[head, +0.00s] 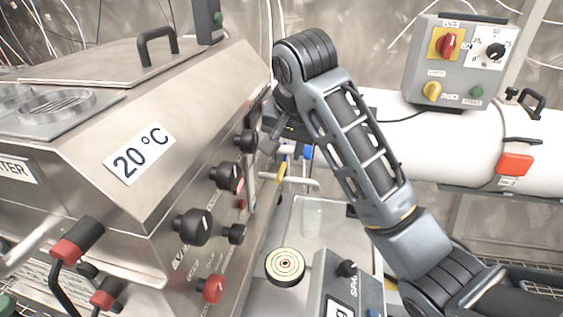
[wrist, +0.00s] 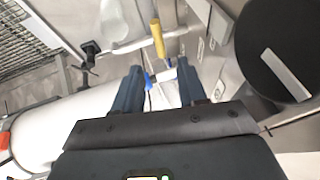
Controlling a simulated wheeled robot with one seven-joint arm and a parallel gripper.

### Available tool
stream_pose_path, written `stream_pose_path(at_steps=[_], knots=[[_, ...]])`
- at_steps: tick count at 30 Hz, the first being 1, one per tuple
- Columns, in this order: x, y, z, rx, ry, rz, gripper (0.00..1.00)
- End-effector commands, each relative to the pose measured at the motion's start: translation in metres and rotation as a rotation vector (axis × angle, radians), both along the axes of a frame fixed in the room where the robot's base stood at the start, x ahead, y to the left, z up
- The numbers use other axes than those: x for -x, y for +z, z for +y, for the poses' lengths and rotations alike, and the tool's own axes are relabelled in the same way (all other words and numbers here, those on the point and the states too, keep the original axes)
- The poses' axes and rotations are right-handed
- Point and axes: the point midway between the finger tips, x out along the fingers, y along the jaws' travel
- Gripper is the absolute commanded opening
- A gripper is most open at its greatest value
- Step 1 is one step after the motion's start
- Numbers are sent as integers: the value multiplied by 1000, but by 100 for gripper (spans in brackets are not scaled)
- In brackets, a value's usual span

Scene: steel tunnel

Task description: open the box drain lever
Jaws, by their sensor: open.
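A lever with a yellow handle (head: 281,172) sits low beside the steel box's right side. It also shows in the wrist view (wrist: 157,38), beyond my fingertips. A small blue part (head: 307,152) is near it; in the wrist view a blue piece (wrist: 149,80) and a white piece show between or just beyond my fingers. I cannot read which label marks the drain lever. My gripper (wrist: 159,72) is open, its two blue-grey fingers apart and pointing toward the yellow handle. I see no contact. In the head view my arm partly hides the gripper.
The steel box (head: 75,165) with several black knobs (head: 194,227) fills the left. A white cylinder (head: 440,145) with a grey control box (head: 460,60) stands right. In the wrist view a large black knob (wrist: 275,58) is close on the right. A round target disc (head: 285,266) is below.

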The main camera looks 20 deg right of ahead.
Motion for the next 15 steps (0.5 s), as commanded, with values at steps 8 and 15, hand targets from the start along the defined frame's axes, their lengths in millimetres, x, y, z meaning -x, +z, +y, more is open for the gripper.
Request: stream_pose_path(at_steps=[8,15], knots=[[-14,-33,-3,-1,0,7,41],[-27,-61,-6,0,0,4,41]])
